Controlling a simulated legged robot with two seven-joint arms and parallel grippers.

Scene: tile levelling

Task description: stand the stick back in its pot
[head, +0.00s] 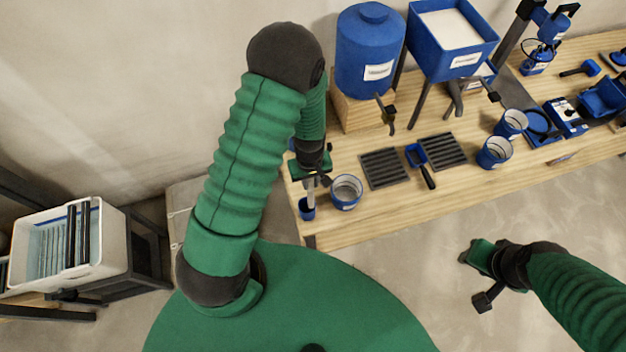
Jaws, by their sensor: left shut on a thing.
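My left gripper (312,179) is shut on a thin pale grey stick (311,194) at the near left end of the workbench. The stick is close to upright. Its lower end meets the mouth of a small blue pot (307,212); I cannot tell how deep it goes. The gripper and arm hide the upper part of the stick. My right gripper (480,276) hangs over the floor in front of the bench, away from the pot, with no object seen in it; its finger opening is unclear.
A grey-lined blue cup (346,192) stands just right of the pot. Ridged dark trays (384,168), a blue scoop (418,158), a blue tank (370,55) and a hopper (450,45) are on the workbench (390,205). A white bin (100,255) stands at far left.

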